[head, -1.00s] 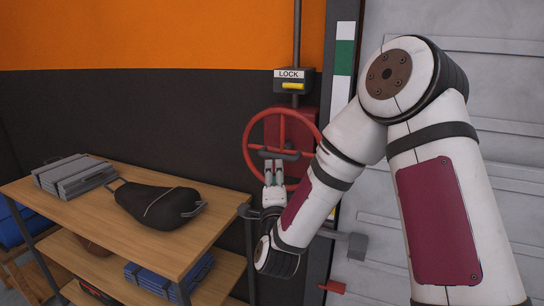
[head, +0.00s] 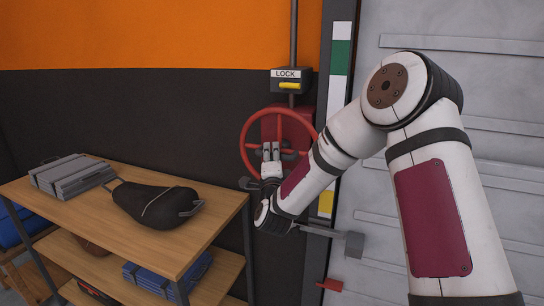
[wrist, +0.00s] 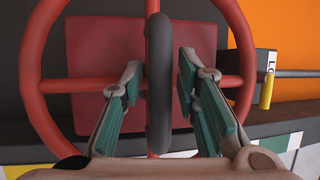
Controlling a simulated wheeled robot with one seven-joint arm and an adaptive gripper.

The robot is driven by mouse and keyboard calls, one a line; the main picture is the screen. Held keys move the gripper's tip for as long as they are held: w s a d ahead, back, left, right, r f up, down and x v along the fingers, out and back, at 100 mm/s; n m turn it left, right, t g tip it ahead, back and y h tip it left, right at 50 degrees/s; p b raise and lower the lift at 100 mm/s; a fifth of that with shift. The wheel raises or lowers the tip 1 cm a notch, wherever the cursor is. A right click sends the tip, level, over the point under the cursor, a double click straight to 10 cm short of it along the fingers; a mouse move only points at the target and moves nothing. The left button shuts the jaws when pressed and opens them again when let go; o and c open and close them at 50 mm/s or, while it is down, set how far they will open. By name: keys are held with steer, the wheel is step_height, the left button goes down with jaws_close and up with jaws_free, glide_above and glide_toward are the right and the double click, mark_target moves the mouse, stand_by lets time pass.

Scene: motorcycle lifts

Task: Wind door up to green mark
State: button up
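The red hand wheel (head: 242,143) is on a red wall box beside the door (head: 450,140). In the wrist view its rim (wrist: 36,105) and spokes are large, with a dark grey grip bar (wrist: 159,85) across the middle. My gripper (head: 270,148) is in front of the wheel's hub. In the wrist view its two fingers (wrist: 160,78) stand either side of the grip bar, with gaps showing, so it is open. The green mark (head: 341,58) is on the white strip on the door post. A yellow mark (head: 326,203) shows lower on the strip; my arm hides part between.
The LOCK box (head: 290,80) with a yellow latch is above the wheel. A wooden shelf unit (head: 195,240) stands at left, with a black seat (head: 155,204) and grey case (head: 72,176) on top. A grey lever (head: 345,240) and red handle (head: 329,285) stand low by the door.

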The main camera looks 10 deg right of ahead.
jaws_close()
steer(key=shift+n, duration=0.4)
